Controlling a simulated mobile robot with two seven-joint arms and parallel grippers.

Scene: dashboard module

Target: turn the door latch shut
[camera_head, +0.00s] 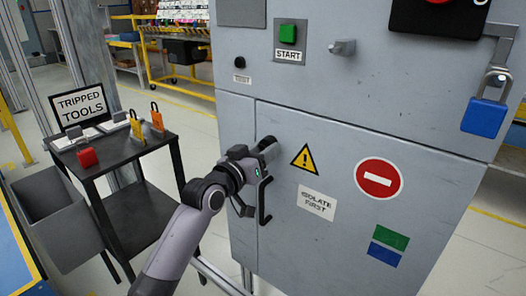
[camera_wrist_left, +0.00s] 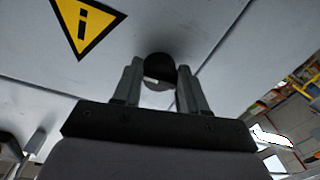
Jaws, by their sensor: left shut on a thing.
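The door latch (camera_wrist_left: 160,67) shows in the left wrist view as a dark round knob with a small pale mark, set on the grey cabinet door (camera_head: 335,165). My left gripper (camera_wrist_left: 157,88) has one finger on each side of it and is shut on it. In the head view my left gripper (camera_head: 258,165) is at the door's left edge, left of the yellow warning triangle (camera_head: 305,158). It largely hides the latch there, so I cannot tell the latch's angle. My right gripper is not in view.
A black pull handle (camera_head: 265,202) is on the door just below the gripper. A blue padlock (camera_head: 484,117) hangs at the upper right. A black cart (camera_head: 130,152) with tagged tools and a grey bin (camera_head: 62,225) stand to the left.

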